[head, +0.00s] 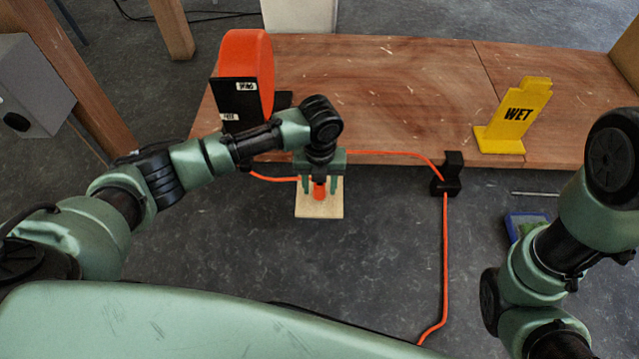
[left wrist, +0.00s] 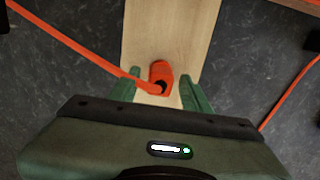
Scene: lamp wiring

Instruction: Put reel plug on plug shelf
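The orange reel plug (head: 319,190) is at the pale wooden plug shelf (head: 320,211), below the table's front edge. In the left wrist view the plug (left wrist: 160,74) shows over the shelf's bare wood (left wrist: 165,30), with an orange cord running from it to the upper left. My left gripper (head: 320,187) points down over the shelf. Its fingers (left wrist: 160,93) are apart on either side of the plug, with visible gaps. I cannot tell whether the plug rests fully on the shelf. My right gripper is out of view; only the right arm shows.
An orange reel (head: 247,65) with a black labelled stand is at the table's left. Another orange cord (head: 445,270) passes a black clip (head: 447,178) on the front edge and hangs down. A yellow WET sign (head: 515,115) stands at right. The table's middle is clear.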

